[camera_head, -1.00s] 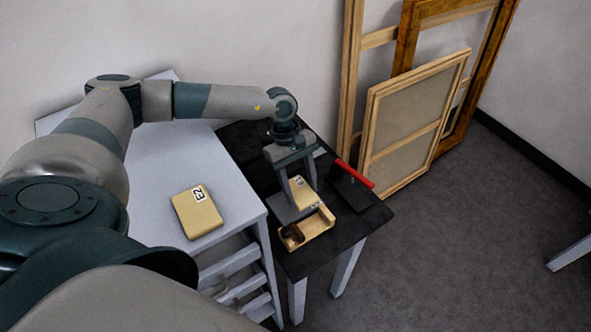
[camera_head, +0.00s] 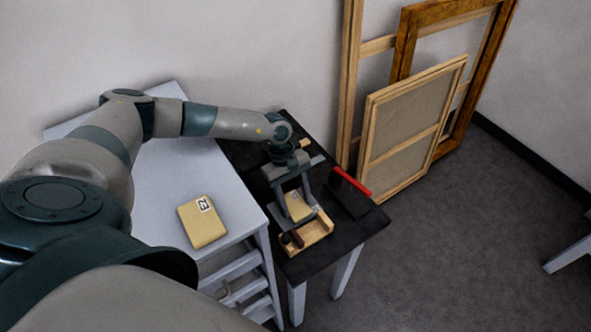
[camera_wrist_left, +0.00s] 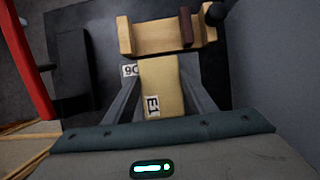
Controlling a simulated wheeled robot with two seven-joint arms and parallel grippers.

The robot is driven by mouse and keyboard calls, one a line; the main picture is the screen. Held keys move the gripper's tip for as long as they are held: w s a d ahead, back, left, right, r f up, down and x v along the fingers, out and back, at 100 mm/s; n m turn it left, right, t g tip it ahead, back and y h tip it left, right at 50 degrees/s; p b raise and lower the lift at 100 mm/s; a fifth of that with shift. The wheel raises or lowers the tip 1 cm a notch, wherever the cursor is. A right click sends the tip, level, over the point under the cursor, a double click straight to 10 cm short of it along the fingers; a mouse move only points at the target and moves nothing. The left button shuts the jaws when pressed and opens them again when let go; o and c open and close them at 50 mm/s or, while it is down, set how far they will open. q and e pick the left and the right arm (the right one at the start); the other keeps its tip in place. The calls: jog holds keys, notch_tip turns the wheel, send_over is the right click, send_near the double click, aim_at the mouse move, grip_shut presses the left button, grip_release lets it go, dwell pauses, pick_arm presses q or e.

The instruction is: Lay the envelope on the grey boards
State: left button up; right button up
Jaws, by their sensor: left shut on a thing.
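My left gripper (camera_head: 293,205) is shut on a tan envelope labelled E1 (camera_wrist_left: 166,85), above the black table. It also shows in the head view (camera_head: 298,207), between the grey fingers. In the left wrist view, its far end reaches the wooden holder (camera_wrist_left: 170,38); I cannot tell if they touch. A second tan envelope, with a label at its corner (camera_head: 203,226), lies flat on the pale table. My right gripper is not in view.
The black table (camera_head: 330,255) also bears a dark block (camera_head: 348,198) with a red bar (camera_head: 352,182), right of the gripper. The pale table (camera_head: 180,175) adjoins on the left and has free room. Wooden frames (camera_head: 410,130) lean on the wall behind.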

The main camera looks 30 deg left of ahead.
aim_at(288, 196)
pick_arm(q)
jog(key=shift+f, duration=0.15)
jog(key=shift+f, duration=0.1)
jog(key=o, duration=1.1)
jog(key=shift+r, duration=0.25)
jog(key=shift+w+a+r+b, duration=0.1)
jog(key=shift+a+r+b, duration=0.05)
jog(key=shift+b, duration=0.15)
jog(key=b+v, duration=0.5)
jog(key=v, duration=0.6)
jog(key=shift+r, duration=0.25)
